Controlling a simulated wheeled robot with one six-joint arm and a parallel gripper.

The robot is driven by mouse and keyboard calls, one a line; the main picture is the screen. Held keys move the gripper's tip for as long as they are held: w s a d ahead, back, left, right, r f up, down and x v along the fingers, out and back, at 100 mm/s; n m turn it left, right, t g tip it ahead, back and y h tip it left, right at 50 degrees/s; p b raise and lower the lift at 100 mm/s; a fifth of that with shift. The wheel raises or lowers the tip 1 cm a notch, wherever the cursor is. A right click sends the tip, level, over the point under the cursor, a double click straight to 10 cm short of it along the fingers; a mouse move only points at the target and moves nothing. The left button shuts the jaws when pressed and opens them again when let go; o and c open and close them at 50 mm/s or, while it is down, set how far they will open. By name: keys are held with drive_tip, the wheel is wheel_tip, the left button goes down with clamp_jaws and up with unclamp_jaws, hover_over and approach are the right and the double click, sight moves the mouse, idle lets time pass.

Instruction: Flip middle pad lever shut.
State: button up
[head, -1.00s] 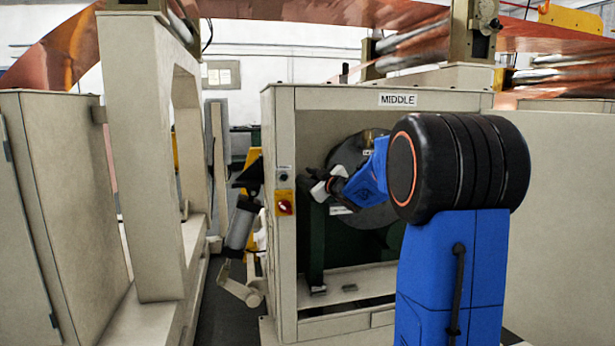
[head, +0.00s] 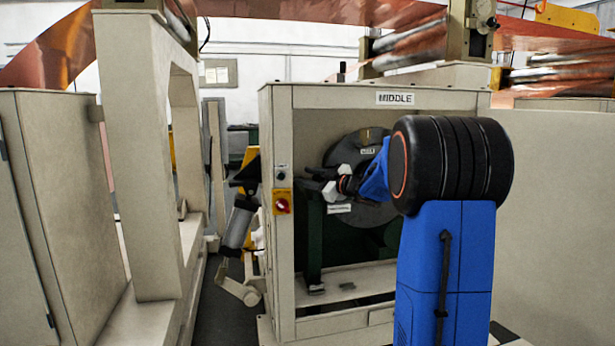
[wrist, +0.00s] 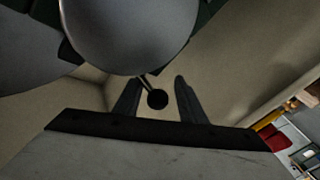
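The cabinet labelled MIDDLE (head: 395,99) stands open at the front in the head view, with a large grey disc (head: 376,214) inside it. My gripper (head: 318,180) is inside the opening, in front of the disc's left side, its fingers pointing left. In the wrist view my gripper (wrist: 157,97) has two fingers spread apart with a gap between them. A lever with a thin rod and a black ball knob (wrist: 157,99) appears in that gap; I cannot tell whether the knob is between the fingertips or beyond them. The lever cannot be made out in the head view.
The cabinet's left post carries a yellow switch plate with a red knob (head: 282,203). A rounded grey body (wrist: 125,35) fills the top of the wrist view, close to the lever. A beige frame (head: 140,200) stands at the left. Copper foil (head: 60,50) runs overhead.

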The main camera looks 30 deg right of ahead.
drive_tip(key=shift+d, duration=0.2)
drive_tip(key=v, duration=1.7)
drive_tip(key=shift+s, duration=0.2)
drive_tip(key=shift+a, duration=0.1)
drive_tip(key=s+a+r+m+h, duration=0.2)
drive_tip(key=a+m+h, duration=0.45)
drive_tip(key=h, duration=0.25)
drive_tip(key=s+a+f+m+g+y, duration=0.1)
drive_tip(key=s+a+f+g, duration=0.3)
drive_tip(key=s+a+f, duration=0.3)
drive_tip(key=s+a+f+m+g+y, duration=0.1)
drive_tip(key=s+a+f+g, duration=0.3)
drive_tip(key=s, duration=1)
drive_tip(key=s+a+f+m+g+y, duration=0.1)
drive_tip(key=s+a+f+g, duration=0.3)
drive_tip(key=s+a+f, duration=0.6)
wheel_tip(320, 180, down, 4)
drive_tip(key=shift+s+a+m, duration=0.25)
drive_tip(key=shift+a+m, duration=0.1)
drive_tip(key=shift+m, duration=0.1)
